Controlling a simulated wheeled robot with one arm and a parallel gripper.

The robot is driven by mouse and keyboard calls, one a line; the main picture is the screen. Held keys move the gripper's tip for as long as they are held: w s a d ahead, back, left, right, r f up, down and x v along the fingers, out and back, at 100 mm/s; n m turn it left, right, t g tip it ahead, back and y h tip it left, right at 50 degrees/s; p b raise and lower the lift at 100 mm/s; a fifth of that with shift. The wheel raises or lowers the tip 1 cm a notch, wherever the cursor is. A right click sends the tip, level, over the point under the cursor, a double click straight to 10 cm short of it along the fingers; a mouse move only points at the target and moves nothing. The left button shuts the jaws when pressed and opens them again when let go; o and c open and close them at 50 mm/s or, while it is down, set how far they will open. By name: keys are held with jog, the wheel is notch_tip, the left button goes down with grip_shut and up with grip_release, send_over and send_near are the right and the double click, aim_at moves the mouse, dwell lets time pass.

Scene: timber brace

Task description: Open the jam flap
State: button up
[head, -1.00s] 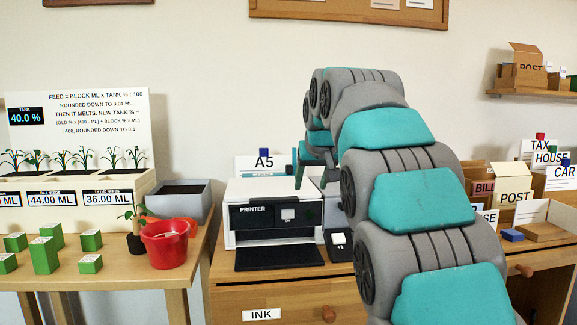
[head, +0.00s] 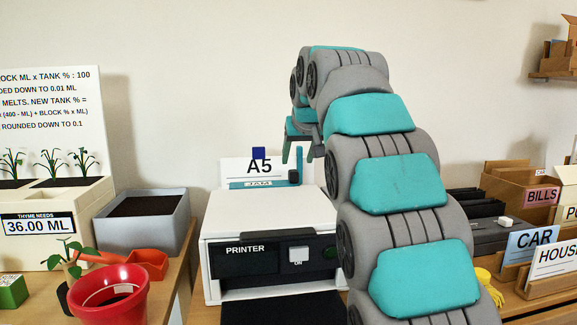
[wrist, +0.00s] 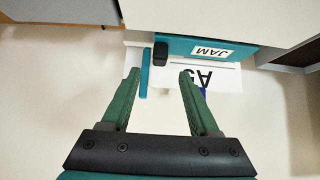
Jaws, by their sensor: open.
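The printer (head: 270,255) is white and black and stands on the wooden desk. Its jam flap (head: 238,184) is a teal strip with a JAM label at the back of the printer top. The flap shows upside down in the wrist view (wrist: 180,47). A dark block (wrist: 160,54) sits at the flap's end, with a thin teal bar (wrist: 145,75) beside it. My gripper (head: 298,155) is open and empty above the back right of the printer. In the wrist view, its fingertips (wrist: 158,72) lie either side of the dark block and bar. I cannot tell whether they touch.
An A5 sign (head: 259,167) stands behind the printer. A grey planter (head: 152,230) and a red pot (head: 108,300) are to the left. Letter boxes with BILLS (head: 541,196) and CAR (head: 533,240) labels are to the right. Open wall space lies above the printer.

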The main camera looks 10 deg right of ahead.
aim_at(294, 170)
jog(key=shift+w+f, duration=0.1)
jog(key=shift+w, duration=0.5)
jog(key=x, duration=0.7)
jog(key=shift+f, duration=0.2)
grip_shut()
dwell(0.8)
